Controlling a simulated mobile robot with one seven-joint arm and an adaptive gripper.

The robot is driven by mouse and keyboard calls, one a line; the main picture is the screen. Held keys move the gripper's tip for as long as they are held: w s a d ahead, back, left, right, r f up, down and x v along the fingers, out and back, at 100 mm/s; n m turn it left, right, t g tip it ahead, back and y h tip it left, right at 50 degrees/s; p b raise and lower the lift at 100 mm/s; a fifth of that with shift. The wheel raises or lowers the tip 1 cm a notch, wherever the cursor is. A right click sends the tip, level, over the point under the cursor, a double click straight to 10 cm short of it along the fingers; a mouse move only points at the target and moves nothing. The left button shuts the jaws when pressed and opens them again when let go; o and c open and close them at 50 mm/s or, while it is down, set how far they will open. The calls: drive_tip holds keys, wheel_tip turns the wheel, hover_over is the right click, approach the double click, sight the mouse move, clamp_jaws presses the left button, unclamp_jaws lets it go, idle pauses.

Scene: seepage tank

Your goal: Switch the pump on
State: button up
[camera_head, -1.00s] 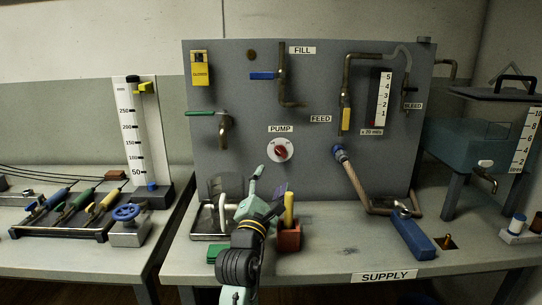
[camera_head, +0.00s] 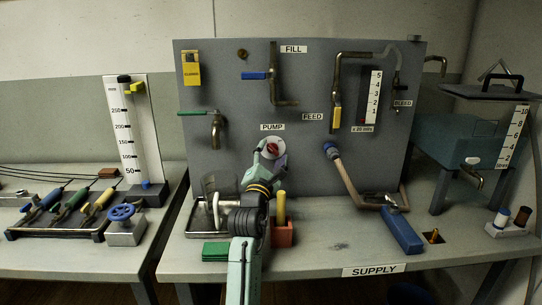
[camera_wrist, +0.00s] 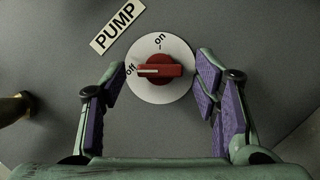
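The pump switch is a red rotary knob (camera_wrist: 160,70) on a white round plate (camera_wrist: 178,95), marked "off" and "on". Its white pointer line is turned toward "off". A "PUMP" label (camera_wrist: 117,27) is beside it. In the head view the knob (camera_head: 272,148) is on the grey panel, partly behind my gripper. My gripper (camera_wrist: 162,82) is open, with purple-padded fingers on both sides of the plate and apart from the knob. In the head view my gripper (camera_head: 268,158) is just in front of the switch.
A tap with a green lever (camera_head: 215,128) is left of the switch, and a hose (camera_head: 345,180) is to the right. Below, a red box (camera_head: 283,235) and a green block (camera_head: 215,250) sit on the bench.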

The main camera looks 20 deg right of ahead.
drive_tip(key=c, duration=1.2)
drive_tip(key=shift+o, duration=0.2)
drive_tip(key=shift+m, duration=0.4)
drive_tip(key=m, duration=0.1)
drive_tip(key=m+g+p, duration=0.1)
drive_tip(key=m, duration=0.1)
drive_tip(key=m+g, duration=0.1)
drive_tip(key=shift+a+r+h, duration=0.1)
drive_tip(key=shift+r+h, duration=0.15)
drive_tip(key=shift+h, duration=0.05)
drive_tip(key=m+g+p, duration=0.2)
drive_tip(key=m, duration=0.3)
drive_tip(key=shift+r, duration=0.15)
drive_tip(key=m+g+y, duration=0.1)
drive_tip(key=m+y, duration=0.1)
drive_tip(key=m, duration=0.1)
drive_tip(key=shift+r+m, duration=0.1)
drive_tip(key=shift+m, duration=0.3)
drive_tip(key=m+y, duration=0.1)
drive_tip(key=m, duration=0.2)
drive_tip(key=shift+r+y, duration=0.1)
drive_tip(key=shift+y, duration=0.2)
drive_tip(key=shift+m, duration=0.3)
